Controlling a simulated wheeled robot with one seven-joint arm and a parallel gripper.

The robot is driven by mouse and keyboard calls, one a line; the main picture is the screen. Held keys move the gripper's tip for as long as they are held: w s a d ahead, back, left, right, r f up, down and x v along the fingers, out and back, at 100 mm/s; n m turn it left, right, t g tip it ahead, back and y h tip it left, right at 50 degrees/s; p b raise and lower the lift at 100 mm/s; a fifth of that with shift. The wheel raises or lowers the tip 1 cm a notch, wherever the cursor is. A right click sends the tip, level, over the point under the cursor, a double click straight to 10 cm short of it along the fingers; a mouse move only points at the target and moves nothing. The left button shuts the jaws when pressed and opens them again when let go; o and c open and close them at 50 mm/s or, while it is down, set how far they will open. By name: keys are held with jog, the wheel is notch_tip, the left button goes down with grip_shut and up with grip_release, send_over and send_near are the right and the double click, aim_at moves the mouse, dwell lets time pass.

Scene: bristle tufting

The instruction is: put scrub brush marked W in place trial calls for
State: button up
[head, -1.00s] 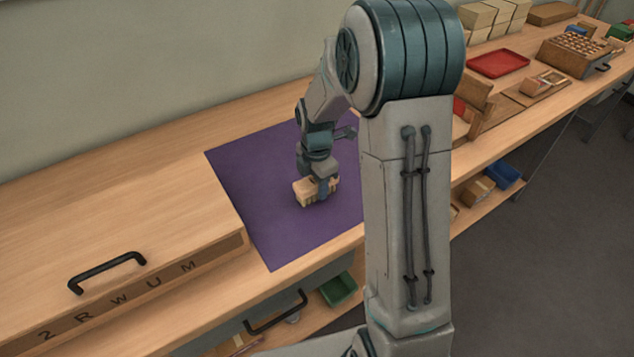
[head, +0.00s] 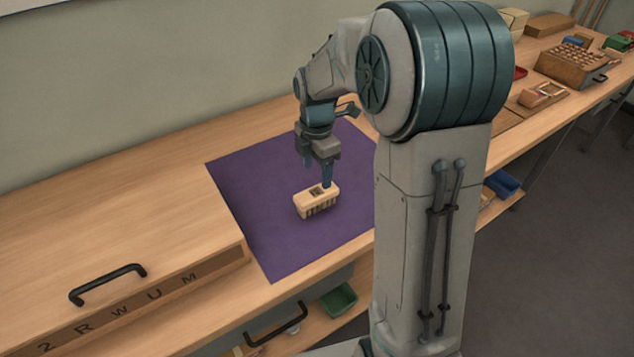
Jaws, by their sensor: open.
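A small scrub brush (head: 317,202) with a pale wooden block and dark bristles below sits on the purple mat (head: 270,235). A dark mark shows on its top, too small to read. My gripper (head: 318,178) is open just above and behind the brush, fingers pointing down. One finger overlaps the brush's back edge in the picture; I cannot tell whether it touches. A wooden box (head: 110,220) at the left has a black handle and a front edge lettered "2 R W U M".
A black drawer handle (head: 275,325) and a green bin (head: 339,299) are below the bench front. At the far right are a block with several holes (head: 572,65), a blue bin (head: 502,184) and wooden pieces. My arm hides the bench's middle. The mat around the brush is clear.

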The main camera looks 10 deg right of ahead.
jog(key=s+r+m+t, duration=0.1)
jog(key=s+r+m, duration=0.2)
jog(key=s+m, duration=0.7)
jog(key=s+r+m+t, duration=0.1)
jog(key=s+r+m, duration=0.2)
jog(key=s+m, duration=0.7)
jog(key=shift+s+m+t, duration=0.3)
jog(key=shift+s+m, duration=0.05)
jog(key=shift+m, duration=0.55)
